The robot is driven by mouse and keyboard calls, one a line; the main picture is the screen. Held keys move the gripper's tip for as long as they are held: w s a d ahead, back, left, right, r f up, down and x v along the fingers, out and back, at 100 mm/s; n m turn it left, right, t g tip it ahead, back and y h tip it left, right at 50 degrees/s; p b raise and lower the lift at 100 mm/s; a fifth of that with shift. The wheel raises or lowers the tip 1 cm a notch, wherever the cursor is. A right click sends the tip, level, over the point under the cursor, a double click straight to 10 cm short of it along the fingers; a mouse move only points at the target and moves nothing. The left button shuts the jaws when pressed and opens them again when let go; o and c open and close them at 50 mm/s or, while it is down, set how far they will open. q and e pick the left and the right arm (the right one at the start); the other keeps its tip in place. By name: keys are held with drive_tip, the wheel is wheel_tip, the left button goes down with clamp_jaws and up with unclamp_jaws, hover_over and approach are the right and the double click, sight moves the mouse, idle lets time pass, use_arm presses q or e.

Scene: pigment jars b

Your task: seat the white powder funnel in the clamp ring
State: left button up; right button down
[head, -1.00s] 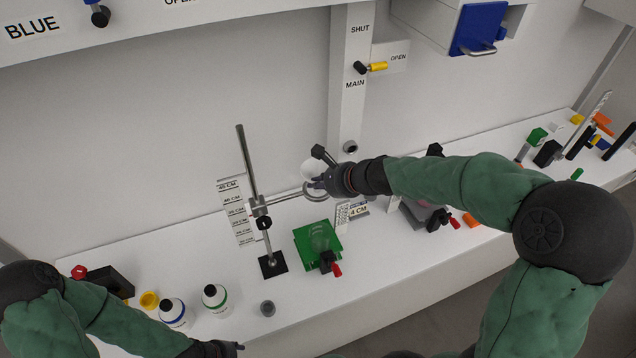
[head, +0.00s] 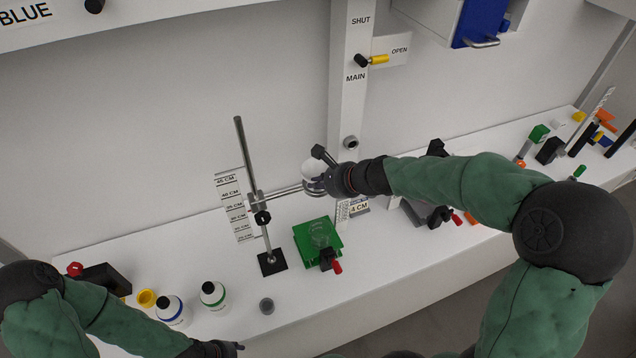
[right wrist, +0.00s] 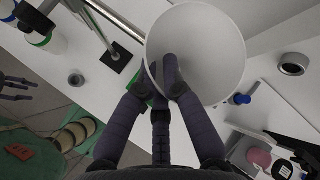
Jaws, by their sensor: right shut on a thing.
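The white funnel (head: 311,169) is in my right gripper (head: 324,182), its wide mouth facing up. It fills the upper middle of the right wrist view (right wrist: 205,45), where the fingers (right wrist: 170,85) close on its near side. The clamp ring (head: 306,190) sticks out right from the upright rod of the stand (head: 253,165). The funnel is at the ring, its lower part hidden by ring and fingers; I cannot tell whether it rests in it. My left gripper (head: 226,347) is low at the picture's bottom; its fingers look spread and empty in the right wrist view (right wrist: 15,88).
A green plate (head: 302,240) with a clear vessel (head: 322,235) lies below the ring. A height scale (head: 234,212) stands behind the rod. Two white bottles (head: 214,297) and a small grey cup (head: 267,306) are front left. The wall post (head: 345,110) is close behind my gripper.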

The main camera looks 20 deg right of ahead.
drive_tip(key=shift+f+b, duration=0.6)
drive_tip(key=shift+f, duration=0.1)
drive_tip(key=c, duration=1.3)
unclamp_jaws()
drive_tip(key=shift+f, duration=0.15)
drive_tip(key=shift+s+a, duration=0.1)
drive_tip(key=v, duration=1.2)
